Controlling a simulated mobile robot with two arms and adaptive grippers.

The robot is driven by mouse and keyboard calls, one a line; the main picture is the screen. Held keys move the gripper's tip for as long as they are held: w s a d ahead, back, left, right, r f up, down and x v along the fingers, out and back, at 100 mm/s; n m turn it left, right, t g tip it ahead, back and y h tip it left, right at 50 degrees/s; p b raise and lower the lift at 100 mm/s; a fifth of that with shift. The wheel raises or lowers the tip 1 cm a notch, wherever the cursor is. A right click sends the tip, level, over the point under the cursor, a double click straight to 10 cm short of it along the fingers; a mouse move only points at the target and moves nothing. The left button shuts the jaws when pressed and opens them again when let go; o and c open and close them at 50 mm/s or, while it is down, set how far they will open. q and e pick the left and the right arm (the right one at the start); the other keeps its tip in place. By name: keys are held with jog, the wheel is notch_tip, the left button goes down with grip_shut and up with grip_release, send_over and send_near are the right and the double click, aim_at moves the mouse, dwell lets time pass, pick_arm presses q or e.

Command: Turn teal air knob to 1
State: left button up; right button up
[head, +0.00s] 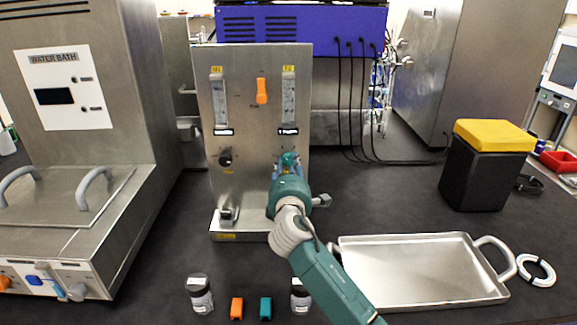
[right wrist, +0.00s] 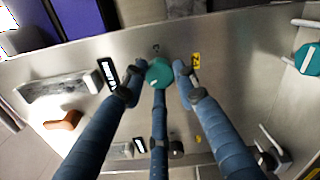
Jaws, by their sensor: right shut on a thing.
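The teal air knob (right wrist: 158,72) is on the upright steel panel (head: 252,120), right of a black knob (head: 226,158). In the head view the teal knob (head: 289,158) shows just above my right gripper (head: 288,168). In the right wrist view my right gripper (right wrist: 159,80) has its fingertips closed around the knob's sides. A pale line marks the knob's face. The scale numbers are too small to read, so its setting cannot be told. My left gripper is not in view.
An orange handle (head: 261,91) sits between two flow tubes above. Another teal round part (right wrist: 308,60) shows at the wrist view's right edge. A metal tray (head: 400,290), small bottles (head: 200,295) and a black box with yellow lid (head: 487,170) stand on the dark bench.

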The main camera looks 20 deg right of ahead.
jog(key=o, duration=1.1)
jog(key=shift+o, duration=0.2)
jog(key=shift+s+a+f, duration=0.1)
jog(key=shift+s, duration=0.25)
jog(key=v, duration=1.1)
jog(key=shift+s, duration=0.15)
